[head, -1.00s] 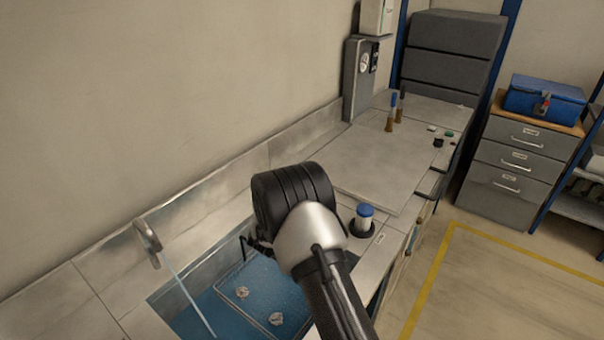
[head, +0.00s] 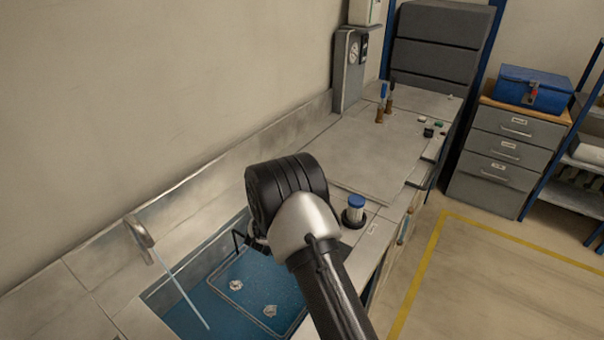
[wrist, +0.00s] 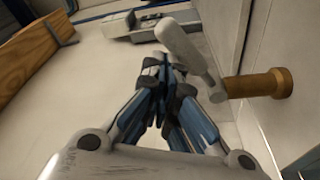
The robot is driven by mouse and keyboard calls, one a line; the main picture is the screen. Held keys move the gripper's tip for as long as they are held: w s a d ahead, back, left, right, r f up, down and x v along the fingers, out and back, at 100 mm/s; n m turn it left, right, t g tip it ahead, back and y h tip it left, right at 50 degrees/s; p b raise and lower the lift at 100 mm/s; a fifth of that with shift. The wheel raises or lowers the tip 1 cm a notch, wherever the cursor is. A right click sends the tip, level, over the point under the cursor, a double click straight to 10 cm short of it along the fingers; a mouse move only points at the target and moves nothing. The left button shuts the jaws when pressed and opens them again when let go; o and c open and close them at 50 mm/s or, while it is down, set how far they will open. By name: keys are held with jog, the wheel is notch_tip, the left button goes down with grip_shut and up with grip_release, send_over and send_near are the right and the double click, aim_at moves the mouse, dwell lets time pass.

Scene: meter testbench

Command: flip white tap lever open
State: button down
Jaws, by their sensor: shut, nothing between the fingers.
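In the wrist view, the white tap lever (wrist: 185,48) slants from upper left down to a brass-coloured fitting (wrist: 262,84). The fitting sticks out from a pale upright panel at the right. My gripper (wrist: 168,68) is shut and empty, its fingertips close to the lever's left side. I cannot tell whether they touch it. In the head view, my black and silver wrist hides the gripper, and I cannot make out the lever. A metal spout (head: 142,238) at the sink has a thin pale streak (head: 183,285) below it, which looks like water.
A blue sink basin (head: 185,312) holds a tray (head: 250,290) with small pale pieces. A blue-capped container (head: 355,210) stands on the bench right of my wrist. In the wrist view, a wooden piece (wrist: 28,60) is at the upper left.

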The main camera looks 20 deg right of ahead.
jog(key=shift+a, duration=0.1)
jog(key=v, duration=1.2)
jog(key=w+a+r+m+y, duration=0.2)
jog(key=w+a+r+y, duration=0.1)
jog(key=r+y, duration=0.35)
jog(key=s+a+r+g+y, duration=0.1)
jog(key=s+a+r+y, duration=0.5)
jog(key=s+r, duration=0.15)
jog(key=s+d+m+g, duration=0.2)
jog(key=s+g, duration=0.6)
jog(key=s, duration=2.4)
jog(key=shift+s+d+f+y, duration=0.25)
jog(key=shift+s+d+y, duration=0.1)
jog(key=shift+s+d, duration=0.1)
